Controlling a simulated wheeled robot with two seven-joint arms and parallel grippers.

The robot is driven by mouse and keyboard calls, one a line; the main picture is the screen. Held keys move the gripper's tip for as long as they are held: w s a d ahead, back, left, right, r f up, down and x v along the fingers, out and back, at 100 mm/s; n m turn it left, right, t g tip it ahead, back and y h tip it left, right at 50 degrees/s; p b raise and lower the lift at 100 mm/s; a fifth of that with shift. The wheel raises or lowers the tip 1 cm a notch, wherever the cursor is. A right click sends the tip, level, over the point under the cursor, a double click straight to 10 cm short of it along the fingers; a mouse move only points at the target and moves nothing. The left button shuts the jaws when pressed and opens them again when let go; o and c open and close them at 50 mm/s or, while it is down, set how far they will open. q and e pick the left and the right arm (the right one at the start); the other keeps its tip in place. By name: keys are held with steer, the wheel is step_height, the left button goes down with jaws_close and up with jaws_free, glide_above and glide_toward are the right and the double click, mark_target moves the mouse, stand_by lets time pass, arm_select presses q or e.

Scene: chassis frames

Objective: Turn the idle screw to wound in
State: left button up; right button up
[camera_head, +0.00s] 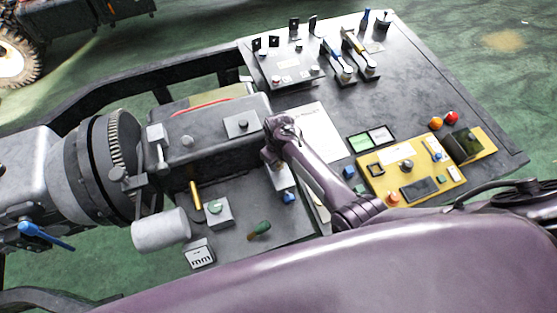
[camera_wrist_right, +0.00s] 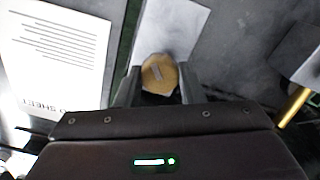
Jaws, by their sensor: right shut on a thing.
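The idle screw (camera_wrist_right: 160,73) is a round brass head with a straight slot, seen in the right wrist view. Its slot runs nearly upright in that picture, tilted a little. My right gripper (camera_wrist_right: 161,86) has one finger on each side of the head and is shut on it. In the head view my right gripper (camera_head: 274,160) is over the dark block beside the pale plate (camera_head: 283,178), and it hides the screw there. The wrist view also shows a pale plate (camera_wrist_right: 174,28) just beyond the screw. My left gripper is not in view.
A printed sheet (camera_head: 317,133) lies right of the gripper. A yellow control panel (camera_head: 413,165) with buttons stands farther right. Levers (camera_head: 357,50) stand at the back.

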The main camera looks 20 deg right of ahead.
steer(key=m, duration=0.5)
steer(key=shift+a+m, duration=0.1)
steer(key=shift+m, duration=2.1)
steer(key=shift+w, duration=0.1)
steer(key=o, duration=1)
steer(key=shift+r+b, duration=0.45)
steer(key=shift+r, duration=3.45)
